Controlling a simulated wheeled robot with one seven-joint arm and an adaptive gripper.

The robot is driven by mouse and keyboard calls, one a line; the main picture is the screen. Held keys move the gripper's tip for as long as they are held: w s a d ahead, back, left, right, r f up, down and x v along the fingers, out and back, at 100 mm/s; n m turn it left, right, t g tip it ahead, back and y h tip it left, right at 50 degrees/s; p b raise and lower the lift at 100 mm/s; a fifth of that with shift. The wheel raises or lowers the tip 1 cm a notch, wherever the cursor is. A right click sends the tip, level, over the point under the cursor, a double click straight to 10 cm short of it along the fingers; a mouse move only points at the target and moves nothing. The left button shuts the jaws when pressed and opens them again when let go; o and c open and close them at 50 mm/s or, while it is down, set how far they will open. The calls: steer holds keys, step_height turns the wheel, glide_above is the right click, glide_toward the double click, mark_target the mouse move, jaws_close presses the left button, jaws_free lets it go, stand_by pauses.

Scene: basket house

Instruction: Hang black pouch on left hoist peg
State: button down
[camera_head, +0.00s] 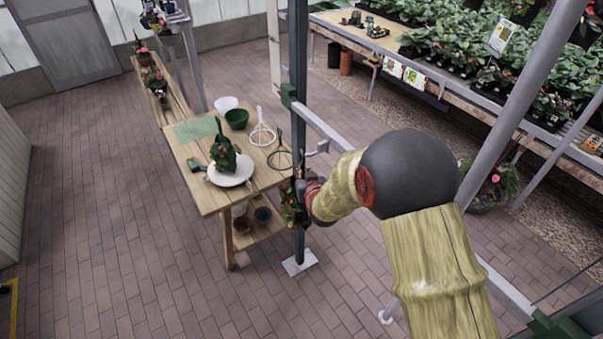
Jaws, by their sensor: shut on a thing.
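My gripper (311,190) is shut beside the dark upright post (298,130), beyond the right side of the wooden table. A planted bundle with green leaves and red flowers, seemingly the black pouch (291,209), hangs at the gripper. Its dark body is mostly hidden by leaves, the post and the gripper. A small metal hook, seemingly the left hoist peg (320,149), sticks out from the pale crossbar (335,130) just above the gripper. I cannot tell whether the pouch touches the peg.
The wooden table (213,200) holds a potted plant (224,155) on a white plate (236,179), bowls and wire hangers. Pots stand on its lower shelf. A long plant bench (450,98) runs along the back right. Brick floor (110,215) is clear at left.

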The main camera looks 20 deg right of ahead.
steer(key=shift+w+d+r, duration=0.1)
steer(key=shift+w+r, duration=0.05)
steer(key=shift+r, duration=0.05)
steer(key=shift+w+d+b, duration=0.25)
steer(key=shift+d+b, duration=0.3)
steer(key=shift+d, duration=0.2)
steer(key=shift+w+d+b, duration=0.2)
steer(key=shift+d+b, duration=0.3)
steer(key=shift+d, duration=0.2)
steer(key=shift+d, duration=0.15)
steer(key=shift+w+d+b, duration=0.25)
steer(key=shift+d+b, duration=0.25)
steer(key=shift+d, duration=0.05)
steer(key=shift+d+f+b, duration=0.1)
steer(key=shift+b, duration=0.4)
steer(key=shift+f+b, duration=0.7)
steer(key=shift+b, duration=0.25)
stand_by(0.5)
steer(key=c, duration=1.8)
jaws_free()
steer(key=shift+f, duration=0.1)
steer(key=shift+s, duration=0.1)
